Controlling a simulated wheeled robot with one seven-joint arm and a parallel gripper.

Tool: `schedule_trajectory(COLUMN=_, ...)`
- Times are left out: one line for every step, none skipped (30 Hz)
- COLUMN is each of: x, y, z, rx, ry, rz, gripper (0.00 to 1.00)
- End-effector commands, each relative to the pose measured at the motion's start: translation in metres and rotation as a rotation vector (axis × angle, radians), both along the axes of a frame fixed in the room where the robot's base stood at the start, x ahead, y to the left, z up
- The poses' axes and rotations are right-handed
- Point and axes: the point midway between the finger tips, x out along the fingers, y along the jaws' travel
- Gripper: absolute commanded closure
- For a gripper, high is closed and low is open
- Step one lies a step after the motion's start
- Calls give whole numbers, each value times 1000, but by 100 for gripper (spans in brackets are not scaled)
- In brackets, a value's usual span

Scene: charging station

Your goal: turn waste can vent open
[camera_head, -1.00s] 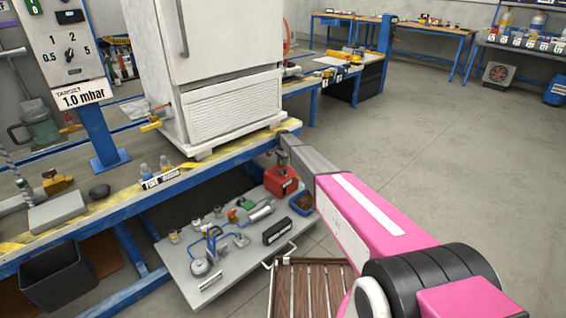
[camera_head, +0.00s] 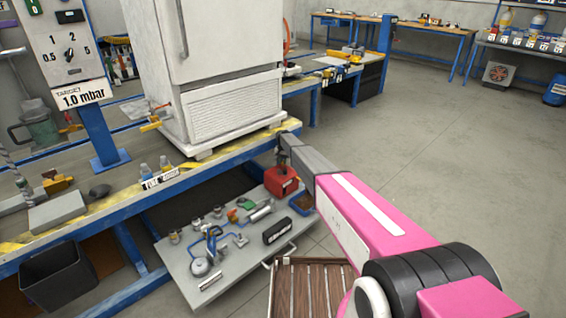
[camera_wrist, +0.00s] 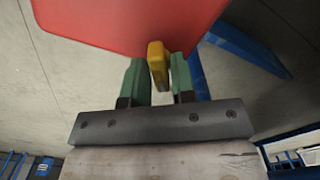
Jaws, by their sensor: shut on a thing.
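The red waste can (camera_head: 281,182) stands on the low grey shelf under the bench in the head view, just below the end of my arm. In the wrist view the red can (camera_wrist: 125,25) fills the top of the picture. Its yellow vent (camera_wrist: 157,62) lies between the two green fingers of my gripper (camera_wrist: 158,75), at the can's edge. My gripper is shut on the vent. In the head view my gripper (camera_head: 283,158) is small and partly hidden, and the vent cannot be made out there.
The grey shelf (camera_head: 180,268) holds several small fittings, a blue-tubed device and a black box (camera_head: 277,230). A blue bin (camera_head: 302,203) sits right of the can. The blue bench edge (camera_head: 215,160) runs above. A slatted wooden crate (camera_head: 310,285) stands in front. Open floor lies to the right.

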Motion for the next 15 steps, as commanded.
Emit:
schedule_trajectory(x=0, y=0, z=1, rx=0, ry=1, rz=43, gripper=99)
schedule_trajectory(x=0, y=0, z=1, rx=0, ry=1, rz=71, gripper=99)
schedule_trajectory(x=0, y=0, z=1, rx=0, ry=1, rz=110, gripper=99)
schedule_trajectory(x=0, y=0, z=1, rx=0, ry=1, rz=138, gripper=99)
schedule_trajectory(x=0, y=0, z=1, rx=0, ry=1, rz=166, gripper=99)
schedule_trajectory(x=0, y=0, z=1, rx=0, ry=1, rz=205, gripper=99)
schedule_trajectory(x=0, y=0, z=1, rx=0, ry=1, rz=233, gripper=99)
schedule_trajectory(x=0, y=0, z=1, rx=0, ry=1, rz=261, gripper=99)
schedule_trajectory(x=0, y=0, z=1, rx=0, ry=1, rz=300, gripper=99)
schedule_trajectory(x=0, y=0, z=1, rx=0, ry=1, rz=328, gripper=99)
schedule_trajectory(x=0, y=0, z=1, rx=0, ry=1, rz=356, gripper=99)
schedule_trajectory(x=0, y=0, z=1, rx=0, ry=1, rz=395, gripper=99)
schedule_trajectory(x=0, y=0, z=1, rx=0, ry=1, rz=423, gripper=99)
schedule_trajectory(x=0, y=0, z=1, rx=0, ry=1, rz=451, gripper=99)
schedule_trajectory(x=0, y=0, z=1, rx=0, ry=1, rz=489, gripper=99)
